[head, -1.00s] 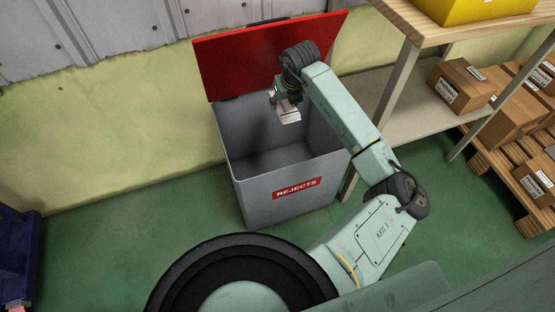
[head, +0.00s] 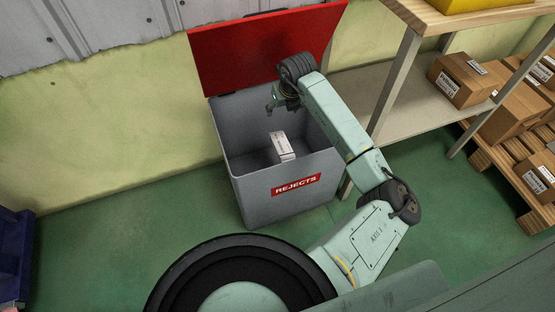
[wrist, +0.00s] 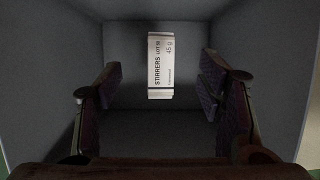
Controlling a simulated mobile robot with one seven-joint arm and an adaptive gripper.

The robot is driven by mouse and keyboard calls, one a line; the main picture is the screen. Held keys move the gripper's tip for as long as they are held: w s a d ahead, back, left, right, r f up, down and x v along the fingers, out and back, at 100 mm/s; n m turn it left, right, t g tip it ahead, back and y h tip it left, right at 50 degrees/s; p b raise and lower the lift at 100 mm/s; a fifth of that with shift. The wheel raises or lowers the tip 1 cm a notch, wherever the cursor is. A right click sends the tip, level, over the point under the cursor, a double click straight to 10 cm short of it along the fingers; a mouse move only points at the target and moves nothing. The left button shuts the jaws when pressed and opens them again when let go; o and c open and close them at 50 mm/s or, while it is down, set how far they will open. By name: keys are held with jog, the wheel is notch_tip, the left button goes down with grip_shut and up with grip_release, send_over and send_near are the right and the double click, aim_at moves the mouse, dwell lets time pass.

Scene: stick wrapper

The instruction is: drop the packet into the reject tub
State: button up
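The reject tub (head: 250,188) is a grey bin with a red "REJECTS" label and a red lid (head: 262,52) standing open at its back. The white packet (head: 282,147) is inside the tub's opening, below my gripper (head: 278,103) and apart from it. In the wrist view the packet (wrist: 160,66), printed "STIRRERS", shows beyond the fingers, touching neither. My gripper (wrist: 160,95) is open, its dark pads spread wide with nothing between them. I cannot tell whether the packet rests on the tub's floor or is still falling.
A wooden-topped bench (head: 470,15) with a yellow container (head: 480,5) stands to the right of the tub. Cardboard boxes (head: 460,82) sit on its lower shelf and on a pallet. A dark blue object (head: 15,255) is at the left edge. Green floor left of the tub is clear.

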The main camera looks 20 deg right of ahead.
jog(key=shift+o, duration=1)
jog(key=v, duration=1.2)
